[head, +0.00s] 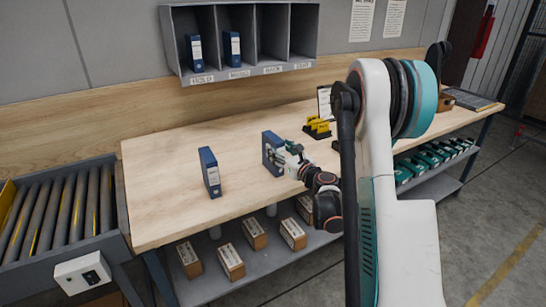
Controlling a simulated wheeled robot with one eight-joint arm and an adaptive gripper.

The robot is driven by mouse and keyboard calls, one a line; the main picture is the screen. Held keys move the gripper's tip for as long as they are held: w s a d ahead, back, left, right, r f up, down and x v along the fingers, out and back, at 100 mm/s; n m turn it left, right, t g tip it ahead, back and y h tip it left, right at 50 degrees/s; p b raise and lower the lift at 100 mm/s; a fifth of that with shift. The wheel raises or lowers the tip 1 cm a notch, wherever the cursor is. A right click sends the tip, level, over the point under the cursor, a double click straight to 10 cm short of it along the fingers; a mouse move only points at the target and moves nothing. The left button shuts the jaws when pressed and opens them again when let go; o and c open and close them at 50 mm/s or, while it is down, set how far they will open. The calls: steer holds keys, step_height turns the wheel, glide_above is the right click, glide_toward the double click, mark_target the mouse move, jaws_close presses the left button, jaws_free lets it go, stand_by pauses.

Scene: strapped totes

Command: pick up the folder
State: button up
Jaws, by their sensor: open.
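A blue folder (268,150) stands upright on the wooden table, near its middle. My gripper (283,157) is at the right side of this folder, with its fingers close around or against its near edge. I cannot tell whether they touch it. The gripper is open and partly covers the folder. A second blue folder (209,173) with a white spine label stands upright on the table farther left, apart from my gripper. Two more blue folders, one on the left (194,53) and one beside it (232,48), stand in the wall shelf.
The grey wall shelf (303,40) has labelled compartments, the two right ones empty. A yellow and black holder (317,127) stands behind my gripper. A roller conveyor (60,215) adjoins the wooden table (150,165) on the left. Cardboard boxes (228,260) lie on the lower shelf.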

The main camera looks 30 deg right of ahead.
mark_target(273, 140)
steer(key=shift+w+d+r+b, duration=0.15)
steer(key=shift+w+b, duration=0.4)
steer(key=shift+w, duration=1)
steer(key=shift+w+a+r+b, duration=0.15)
steer(key=shift+w+b, duration=0.4)
steer(key=shift+w, duration=1)
steer(key=shift+d, duration=0.1)
jaws_close()
